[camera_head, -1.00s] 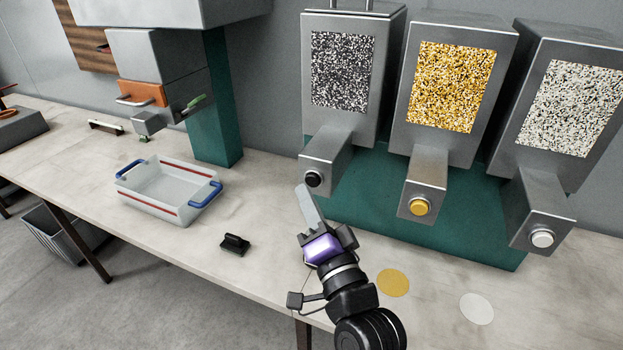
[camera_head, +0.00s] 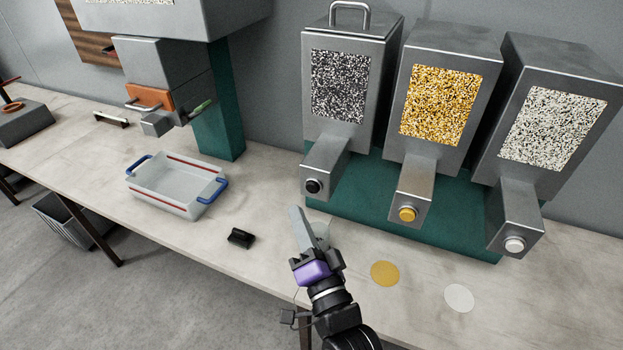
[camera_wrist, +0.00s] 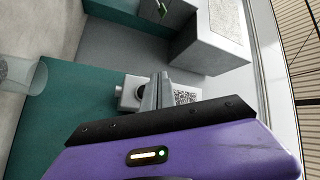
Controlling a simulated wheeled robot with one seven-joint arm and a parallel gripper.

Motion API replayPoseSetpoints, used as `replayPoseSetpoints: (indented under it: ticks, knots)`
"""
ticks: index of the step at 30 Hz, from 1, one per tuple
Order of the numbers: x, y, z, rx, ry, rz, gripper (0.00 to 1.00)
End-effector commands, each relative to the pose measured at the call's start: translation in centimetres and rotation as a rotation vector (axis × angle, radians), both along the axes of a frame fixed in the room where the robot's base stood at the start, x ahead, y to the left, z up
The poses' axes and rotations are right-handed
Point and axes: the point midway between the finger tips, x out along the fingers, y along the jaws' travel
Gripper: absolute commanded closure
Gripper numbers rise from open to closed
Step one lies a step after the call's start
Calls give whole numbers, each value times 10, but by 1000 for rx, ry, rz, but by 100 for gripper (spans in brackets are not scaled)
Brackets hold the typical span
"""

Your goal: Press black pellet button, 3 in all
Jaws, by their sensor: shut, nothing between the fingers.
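The black button (camera_head: 313,187) is a dark round cap on the front of the spout housing (camera_head: 328,168) of the left dispenser (camera_head: 340,105), whose window shows black and white pellets. My gripper (camera_head: 296,212) is shut and empty, its fingers pointing up, below and slightly left of the button with a visible gap. In the wrist view, my fingers (camera_wrist: 164,88) stand in front of a grey housing (camera_wrist: 131,93) and partly cover a dark round spot there. A clear cup (camera_head: 321,228) stands behind my gripper, partly hidden; a clear cup also shows in the wrist view (camera_wrist: 22,75).
Yellow (camera_head: 408,214) and white (camera_head: 514,245) buttons sit on the dispensers to the right. A yellow disc (camera_head: 385,273) and a white disc (camera_head: 459,298) lie on the table. A clear bin (camera_head: 165,200) with blue handles and a small black block (camera_head: 240,238) are to the left.

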Motion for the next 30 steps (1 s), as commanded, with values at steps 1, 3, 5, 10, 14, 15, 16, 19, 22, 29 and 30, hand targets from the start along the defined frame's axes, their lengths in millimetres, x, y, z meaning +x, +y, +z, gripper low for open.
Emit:
replayPoseSetpoints:
  ticks: [1, 3, 5, 10, 14, 15, 16, 19, 22, 29, 30]
  knots:
    - [-2, 0, 4, -1, 2, 0, 100]
    - [-4, 1, 3, -1, 3, 2, 100]
    - [-6, 2, 4, 0, 1, 2, 100]
    - [-9, 2, 1, 0, 0, 1, 100]
    - [-10, 2, 0, 0, -1, 2, 100]
    - [-10, 2, 0, 0, -1, 2, 100]
    - [-10, 2, 0, 0, -1, 2, 100]
    - [-10, 2, 0, 0, -1, 2, 100]
    - [-10, 2, 0, 0, -1, 2, 100]
    - [-10, 3, 0, 0, -1, 2, 100]
    - [-10, 3, 0, 0, -1, 2, 100]
